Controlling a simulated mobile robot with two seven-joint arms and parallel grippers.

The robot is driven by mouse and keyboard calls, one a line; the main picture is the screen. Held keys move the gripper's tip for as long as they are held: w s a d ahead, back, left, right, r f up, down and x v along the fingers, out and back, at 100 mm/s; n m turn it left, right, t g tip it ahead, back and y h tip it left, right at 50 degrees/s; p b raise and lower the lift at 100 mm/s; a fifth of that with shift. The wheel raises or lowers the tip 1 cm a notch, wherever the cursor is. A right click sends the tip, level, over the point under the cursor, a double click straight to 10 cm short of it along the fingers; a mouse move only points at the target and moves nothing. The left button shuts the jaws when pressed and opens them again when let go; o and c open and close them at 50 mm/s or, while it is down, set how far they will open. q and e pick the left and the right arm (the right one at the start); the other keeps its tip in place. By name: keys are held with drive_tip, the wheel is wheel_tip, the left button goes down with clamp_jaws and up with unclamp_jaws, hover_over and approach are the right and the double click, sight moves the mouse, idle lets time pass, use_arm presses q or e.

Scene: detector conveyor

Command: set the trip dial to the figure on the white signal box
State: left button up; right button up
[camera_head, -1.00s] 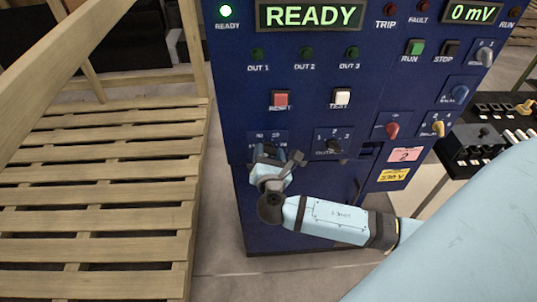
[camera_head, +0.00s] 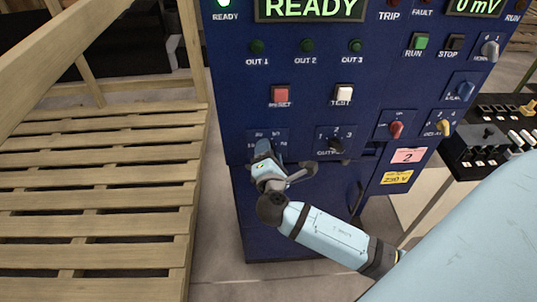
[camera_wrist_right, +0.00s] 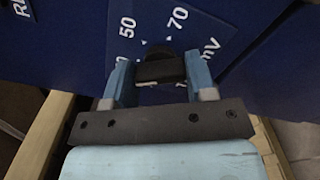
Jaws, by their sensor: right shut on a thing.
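The trip dial (camera_wrist_right: 160,68) is a black knob on a blue plate marked 50, 70 and mV in the right wrist view. My right gripper (camera_wrist_right: 159,80) has one finger on each side of the knob and is shut on it. In the head view, my right gripper (camera_head: 264,150) reaches the dial's plate (camera_head: 278,134) at the lower left of the blue cabinet and hides most of the dial. I cannot tell which figure the dial points to. No white signal box with a figure is recognisable. My left gripper is not in view.
The blue cabinet (camera_head: 300,68) carries other controls close by: an output selector (camera_head: 335,146), a red knob (camera_head: 396,130) and red and white buttons above. A wooden pallet (camera_head: 95,190) lies left. A black control box (camera_head: 486,145) is at the right.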

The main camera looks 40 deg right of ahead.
idle(0.4)
drive_tip(key=o, duration=0.9)
drive_tip(key=shift+o, duration=0.2)
drive_tip(key=b+v, duration=0.1)
drive_tip(key=v, duration=1.3)
drive_tip(key=shift+d, duration=0.15)
